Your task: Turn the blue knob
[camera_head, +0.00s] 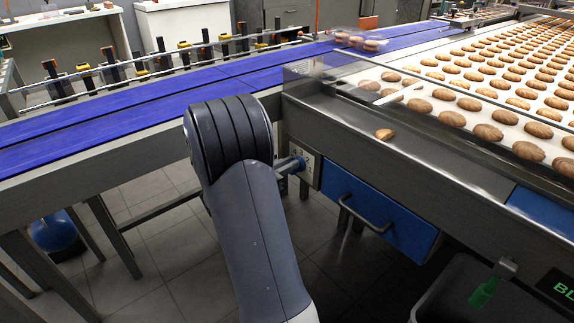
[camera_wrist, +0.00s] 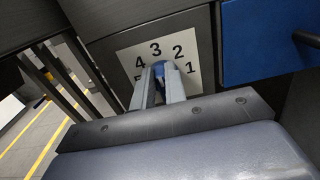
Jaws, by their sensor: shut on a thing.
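The blue knob (camera_wrist: 159,69) sits on a pale dial plate (camera_wrist: 184,48) with printed numbers around it; 1, 2, 3 and 4 can be read, and a further mark at the left is partly hidden. My gripper (camera_wrist: 160,73) is shut on the knob, one finger on each side of it, in the wrist view. The fingers cover the lower part of the plate. In the head view my arm reaches to the same plate (camera_head: 311,163) on the machine's front, left of the blue drawer, and my gripper (camera_head: 299,163) is seen small from the side.
The blue drawer (camera_head: 372,212) with its bar handle (camera_head: 362,216) is close right of the plate. Blue conveyor belts (camera_head: 130,98) run at the left. Rows of biscuits (camera_head: 487,131) lie on the pale belt above. A dark bin (camera_head: 470,290) stands at lower right.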

